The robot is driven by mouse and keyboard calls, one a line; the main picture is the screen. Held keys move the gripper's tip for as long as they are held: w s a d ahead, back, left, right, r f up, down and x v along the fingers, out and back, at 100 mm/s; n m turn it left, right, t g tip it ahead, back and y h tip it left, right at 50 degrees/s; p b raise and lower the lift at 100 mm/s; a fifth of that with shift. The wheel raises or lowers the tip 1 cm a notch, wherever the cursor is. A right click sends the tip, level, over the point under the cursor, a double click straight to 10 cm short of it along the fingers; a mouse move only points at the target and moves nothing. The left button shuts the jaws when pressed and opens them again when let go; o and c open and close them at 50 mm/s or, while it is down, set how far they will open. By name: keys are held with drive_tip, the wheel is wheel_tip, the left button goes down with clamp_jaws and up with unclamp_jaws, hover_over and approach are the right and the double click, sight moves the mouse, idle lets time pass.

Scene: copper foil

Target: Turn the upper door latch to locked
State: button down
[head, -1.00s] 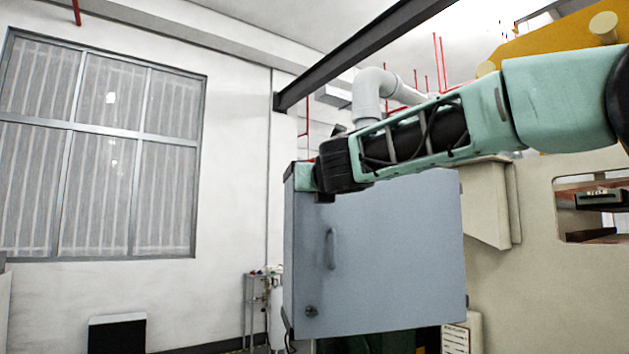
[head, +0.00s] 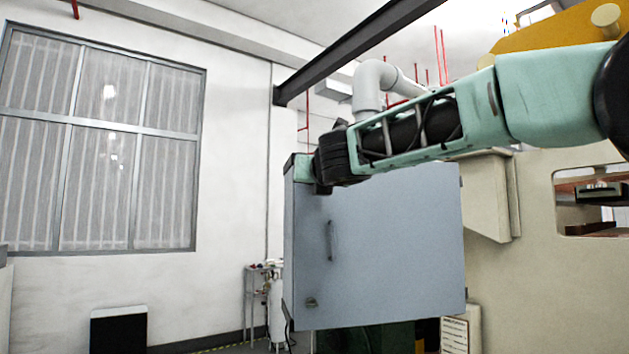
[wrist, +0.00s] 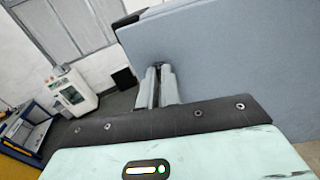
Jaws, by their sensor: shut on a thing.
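The blue-grey cabinet door (head: 390,250) is closed in the head view, with a vertical handle (head: 331,242) near its left edge. The lower latch (head: 311,303) shows near the bottom left corner. The upper latch is hidden behind my wrist in the head view. In the wrist view, my gripper (wrist: 159,72) has its two grey fingers close together at the face of the door (wrist: 220,50). A small dark part, the upper latch (wrist: 160,64), shows at the fingertips, mostly covered. The fingers are shut on it; its exact angle cannot be told.
A large beige machine (head: 530,200) stands right of the cabinet. A grey pipe (head: 368,90) rises behind my arm. A window (head: 100,150) is in the left wall. Floor left of the cabinet looks mostly open, with a small stand (head: 258,300) at the back.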

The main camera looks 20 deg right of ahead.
drive_tip(key=m+b, duration=0.5)
drive_tip(key=m, duration=0.3)
drive_tip(key=m+b, duration=0.6)
drive_tip(key=m, duration=0.3)
drive_tip(key=shift+d+f, duration=0.15)
drive_tip(key=shift+f, duration=0.05)
drive_tip(key=shift+m+b, duration=0.3)
drive_tip(key=c, duration=1.6)
unclamp_jaws()
